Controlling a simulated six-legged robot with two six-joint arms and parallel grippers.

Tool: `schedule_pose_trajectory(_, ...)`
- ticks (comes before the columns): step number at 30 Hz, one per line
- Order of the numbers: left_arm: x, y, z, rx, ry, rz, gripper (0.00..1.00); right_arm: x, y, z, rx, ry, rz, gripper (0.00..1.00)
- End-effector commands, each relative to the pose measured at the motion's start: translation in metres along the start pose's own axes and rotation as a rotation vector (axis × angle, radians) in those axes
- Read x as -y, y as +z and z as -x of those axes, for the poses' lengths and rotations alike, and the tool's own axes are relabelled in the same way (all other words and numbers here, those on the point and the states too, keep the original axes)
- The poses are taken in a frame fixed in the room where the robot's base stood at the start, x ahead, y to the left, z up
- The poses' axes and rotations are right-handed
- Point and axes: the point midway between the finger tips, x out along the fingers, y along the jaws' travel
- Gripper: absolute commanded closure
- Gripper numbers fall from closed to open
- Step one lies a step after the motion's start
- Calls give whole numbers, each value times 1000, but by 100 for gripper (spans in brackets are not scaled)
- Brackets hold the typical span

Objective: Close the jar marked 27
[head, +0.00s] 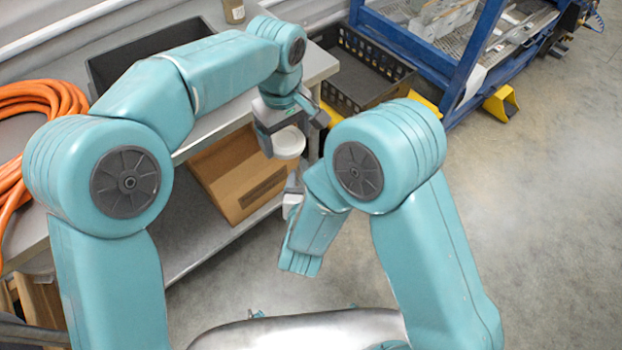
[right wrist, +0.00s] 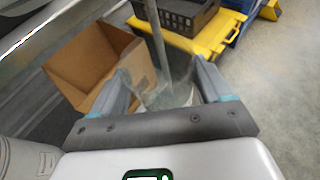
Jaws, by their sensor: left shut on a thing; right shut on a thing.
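My left gripper (head: 290,132) is shut on a round white lid (head: 288,144) in the head view, held in the air beside the bench edge. My right gripper (head: 293,190) is below it, partly hidden by my own right forearm. In the right wrist view, my right gripper (right wrist: 160,72) is shut on a clear, see-through jar (right wrist: 168,92), with a whitish part low between the fingers. The lid is above the right gripper and looks apart from it. The jar is hardly visible in the head view. I cannot read the number 27 anywhere.
A grey bench (head: 322,66) carries a dark bin (head: 110,72), an orange hose (head: 12,95) and a small brown bottle (head: 234,12). An open cardboard box (head: 238,170) sits below. A black crate (head: 340,100) and blue frame (head: 470,62) stand behind.

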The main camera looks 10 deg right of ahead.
Motion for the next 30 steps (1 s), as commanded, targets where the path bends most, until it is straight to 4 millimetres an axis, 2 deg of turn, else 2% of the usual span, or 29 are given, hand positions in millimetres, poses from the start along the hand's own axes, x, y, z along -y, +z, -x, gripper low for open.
schedule_pose_trajectory(1, -11, 10, 0, -1, -1, -29, 52, 0, 0, 0, 1, 0, 0, 77)
schedule_pose_trajectory(3, -20, 23, -1, -1, -3, -61, 52, 0, 0, 0, 1, 0, 0, 77)
schedule_pose_trajectory(9, -31, 42, -1, 0, -1, -107, 52, 0, 0, 0, 1, 0, 0, 77)
schedule_pose_trajectory(20, -31, 42, -1, 0, -2, -110, 52, 0, 0, 0, 1, 0, 0, 77)
schedule_pose_trajectory(30, -31, 43, -30, 1, -4, -111, 52, 0, 0, 0, 1, 0, 0, 77)
